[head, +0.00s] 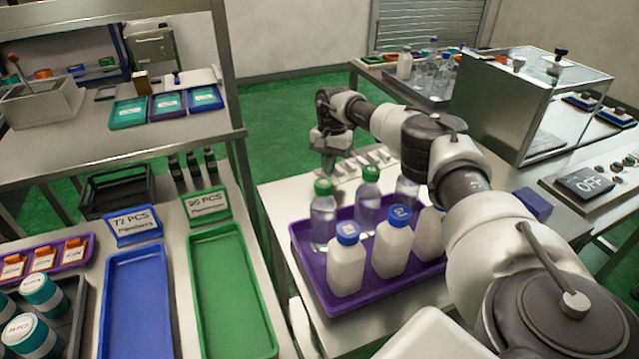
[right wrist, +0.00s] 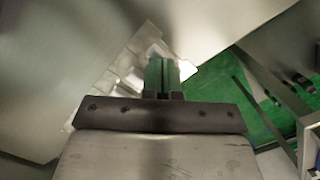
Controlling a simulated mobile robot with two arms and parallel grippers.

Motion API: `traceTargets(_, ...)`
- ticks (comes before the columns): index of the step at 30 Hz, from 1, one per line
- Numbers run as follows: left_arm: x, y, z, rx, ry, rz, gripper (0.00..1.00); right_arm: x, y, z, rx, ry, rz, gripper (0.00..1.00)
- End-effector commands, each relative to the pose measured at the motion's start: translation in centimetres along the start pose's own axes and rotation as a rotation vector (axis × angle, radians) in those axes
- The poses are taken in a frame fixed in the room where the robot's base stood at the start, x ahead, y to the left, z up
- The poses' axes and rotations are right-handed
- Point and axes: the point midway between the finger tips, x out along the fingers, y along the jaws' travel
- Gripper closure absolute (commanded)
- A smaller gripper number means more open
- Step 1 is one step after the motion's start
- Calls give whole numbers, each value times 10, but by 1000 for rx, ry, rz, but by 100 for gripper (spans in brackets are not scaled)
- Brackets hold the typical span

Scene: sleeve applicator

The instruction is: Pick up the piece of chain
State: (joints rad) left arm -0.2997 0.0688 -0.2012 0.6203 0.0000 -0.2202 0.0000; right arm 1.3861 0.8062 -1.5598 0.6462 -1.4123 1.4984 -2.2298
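A row of pale, block-like links (head: 365,162), which looks like the piece of chain, lies on the metal table behind the purple tray. In the right wrist view, pale links (right wrist: 138,62) show beside and behind the fingers. My right gripper (head: 328,166) points down at the left end of the row. Its two fingers (right wrist: 162,76) are close together with a thin dark line between them. I cannot tell whether they hold a link or touch the row. My left gripper is not in view.
A purple tray (head: 303,262) with several bottles stands just in front of the row. A glass-sided box (head: 500,112) and a panel with an OFF sign (head: 585,183) are at the right. Green (head: 256,350) and blue (head: 118,340) trays lie on the left table.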

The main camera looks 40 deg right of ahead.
Motion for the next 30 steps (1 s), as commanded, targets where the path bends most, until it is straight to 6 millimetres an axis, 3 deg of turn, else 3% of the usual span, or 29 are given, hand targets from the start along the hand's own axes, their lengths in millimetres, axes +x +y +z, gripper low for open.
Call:
traceTargets(6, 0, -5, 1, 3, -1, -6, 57, 4, 4, -2, 7, 4, 11, 100)
traceTargets(17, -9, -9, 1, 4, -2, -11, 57, -15, 2, 1, 5, 1, 4, 100)
traceTargets(20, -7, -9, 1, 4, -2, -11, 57, -26, 1, 1, 4, 3, 2, 100)
traceTargets(30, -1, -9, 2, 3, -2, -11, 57, -90, 2, 2, 5, 6, 5, 100)
